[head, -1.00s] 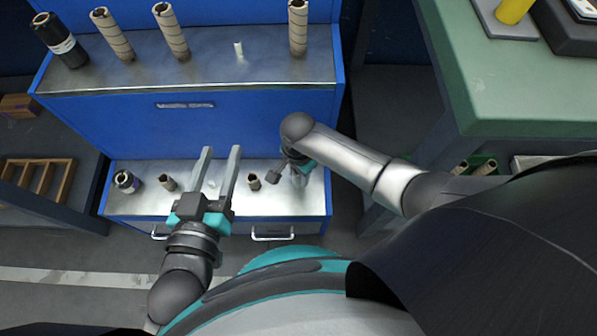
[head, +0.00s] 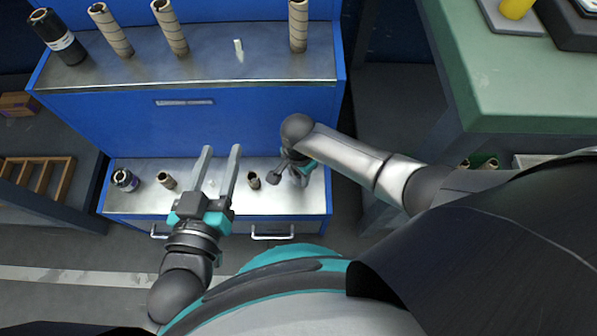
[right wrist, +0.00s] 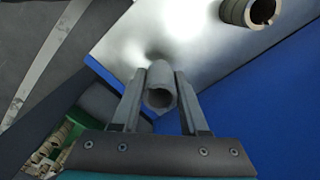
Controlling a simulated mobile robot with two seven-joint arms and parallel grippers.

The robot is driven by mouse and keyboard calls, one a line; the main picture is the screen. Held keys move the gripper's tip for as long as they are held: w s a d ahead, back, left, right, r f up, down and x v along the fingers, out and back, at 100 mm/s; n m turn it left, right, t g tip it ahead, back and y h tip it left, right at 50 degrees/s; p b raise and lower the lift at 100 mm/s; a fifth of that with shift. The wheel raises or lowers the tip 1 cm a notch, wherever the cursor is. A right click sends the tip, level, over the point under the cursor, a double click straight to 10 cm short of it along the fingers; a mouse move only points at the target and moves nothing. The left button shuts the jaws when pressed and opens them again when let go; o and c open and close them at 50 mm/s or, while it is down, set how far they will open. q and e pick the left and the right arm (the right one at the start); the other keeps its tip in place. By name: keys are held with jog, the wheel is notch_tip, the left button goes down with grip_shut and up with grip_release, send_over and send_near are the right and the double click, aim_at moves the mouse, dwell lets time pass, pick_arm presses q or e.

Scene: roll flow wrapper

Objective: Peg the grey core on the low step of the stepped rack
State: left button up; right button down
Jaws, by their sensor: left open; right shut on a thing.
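The grey core (right wrist: 160,85) is a hollow tube seen end-on in the right wrist view. My right gripper (right wrist: 158,92) is shut on it. In the head view the right gripper (head: 288,178) is over the right end of the low step (head: 228,204) of the blue stepped rack; the core is hard to make out there. A small pale peg (head: 211,185) stands bare on the low step, seen between the fingers of my left gripper (head: 221,150). The left gripper is open and empty. Whether the core touches the step cannot be told.
The low step also holds a dark roll (head: 125,180) and brown cores (head: 166,180) (head: 254,180). The upper step (head: 200,68) carries a black roll, several tall brown cores and a bare pale peg (head: 239,50). A green table (head: 500,90) stands at right.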

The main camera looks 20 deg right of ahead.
jog(key=shift+f, duration=0.35)
dwell(0.3)
jog(key=shift+f, duration=0.75)
jog(key=shift+f, duration=0.3)
dwell(0.3)
grip_release()
dwell(0.6)
